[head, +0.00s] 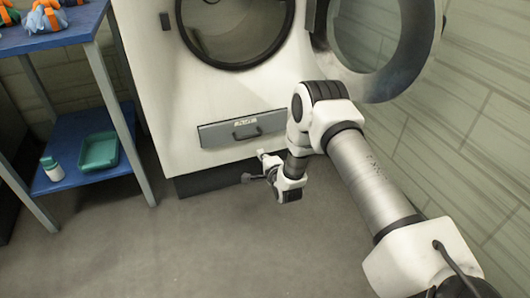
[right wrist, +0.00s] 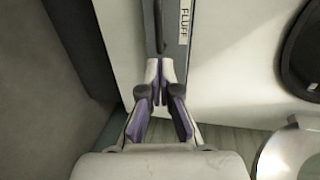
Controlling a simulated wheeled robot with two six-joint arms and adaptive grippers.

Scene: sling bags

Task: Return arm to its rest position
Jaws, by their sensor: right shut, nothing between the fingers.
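My right arm comes in from the right in the head view and reaches down toward the front of a white dryer (head: 160,90). My right gripper (head: 252,167) is just below the dryer's grey drawer (head: 222,131) as seen from the head. In the right wrist view the right gripper (right wrist: 161,75) has its fingertips together with nothing between them. The drawer front, labelled "FLUFF" (right wrist: 185,28), and its dark handle (right wrist: 158,25) lie just beyond the fingertips. I cannot tell whether they touch. My left gripper is not in view.
The dryer's round door (head: 385,50) stands open at the upper right. A blue two-level shelf (head: 75,165) on the left holds a green tray (head: 98,151), a white bottle (head: 52,168) and bags on top (head: 45,17). The grey floor (head: 200,250) in front is clear.

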